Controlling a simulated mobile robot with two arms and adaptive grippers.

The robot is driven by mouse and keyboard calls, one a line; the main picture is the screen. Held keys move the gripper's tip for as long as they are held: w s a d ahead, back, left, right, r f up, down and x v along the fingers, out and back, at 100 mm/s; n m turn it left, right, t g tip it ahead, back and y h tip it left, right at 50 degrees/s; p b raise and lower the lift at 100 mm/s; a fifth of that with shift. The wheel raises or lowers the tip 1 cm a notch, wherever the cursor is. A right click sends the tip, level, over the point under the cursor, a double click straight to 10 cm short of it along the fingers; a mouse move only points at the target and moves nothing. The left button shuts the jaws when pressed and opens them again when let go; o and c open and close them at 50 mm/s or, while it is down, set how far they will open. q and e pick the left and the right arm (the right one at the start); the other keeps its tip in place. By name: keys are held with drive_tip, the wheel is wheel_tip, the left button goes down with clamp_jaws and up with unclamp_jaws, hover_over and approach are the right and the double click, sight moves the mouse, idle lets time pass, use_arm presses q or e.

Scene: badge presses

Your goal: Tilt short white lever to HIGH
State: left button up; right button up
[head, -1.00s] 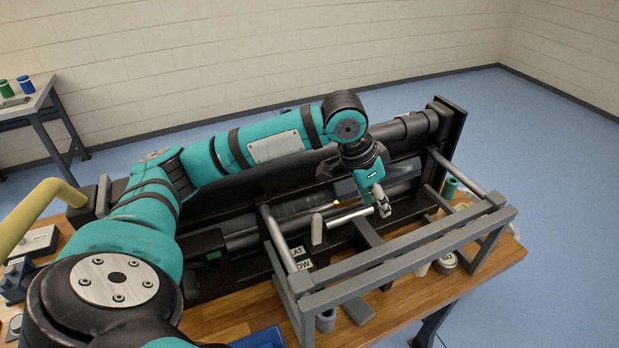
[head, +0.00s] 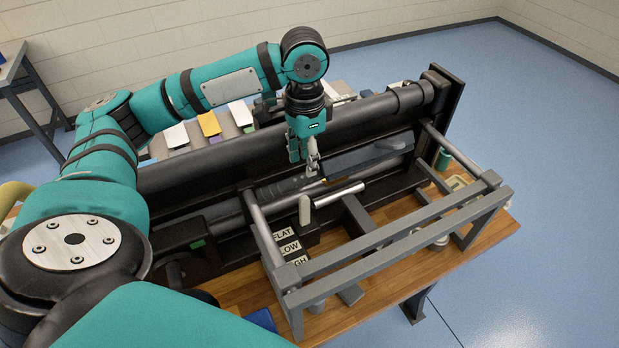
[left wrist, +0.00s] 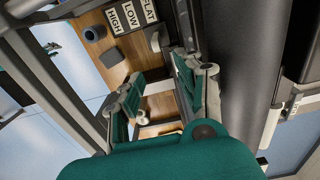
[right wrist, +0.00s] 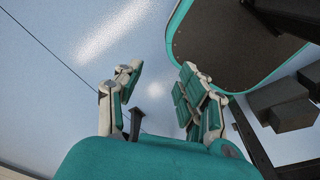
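The short white lever (head: 305,210) stands roughly upright beside the label plates, nearest the FLAT plate (head: 285,233). The LOW plate (head: 289,247) and partly covered HIGH plate (head: 298,262) follow toward the front. All three plates show in the left wrist view, where the HIGH plate (left wrist: 122,17) is farthest left. A pale upright piece there, likely the lever (left wrist: 153,38), is beside FLAT. My left gripper (head: 306,168) points down above the press, behind the lever and apart from it. Its fingers (left wrist: 160,98) are spread and empty. My right gripper (right wrist: 160,95) is open and empty over blue floor.
A grey bar frame (head: 395,245) spans the press front, with side rails around the lever area. A silver bar (head: 338,194) lies right of the lever. A thick dark beam (head: 220,160) runs behind. Coloured cards (head: 210,124) lie beyond it. Wooden bench top (head: 400,268) shows in front.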

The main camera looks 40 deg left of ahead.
use_arm(q)
drive_tip(key=f, duration=0.1)
drive_tip(key=p, duration=0.2)
hover_over(304, 211)
drive_tip(key=f, duration=0.7)
drive_tip(key=shift+w+a, duration=0.1)
drive_tip(key=shift+a, duration=0.1)
drive_tip(key=f+p, duration=0.1)
drive_tip(key=f, duration=0.6)
drive_tip(key=shift+w+f+p, duration=0.2)
drive_tip(key=shift+f+p, duration=0.1)
drive_tip(key=shift+p, duration=0.05)
drive_tip(key=shift+f, duration=0.65)
drive_tip(key=c, duration=0.6)
clamp_jaws()
use_arm(e)
drive_tip(key=r, duration=0.1)
drive_tip(key=s+r, duration=0.2)
drive_tip(key=shift+r, duration=0.4)
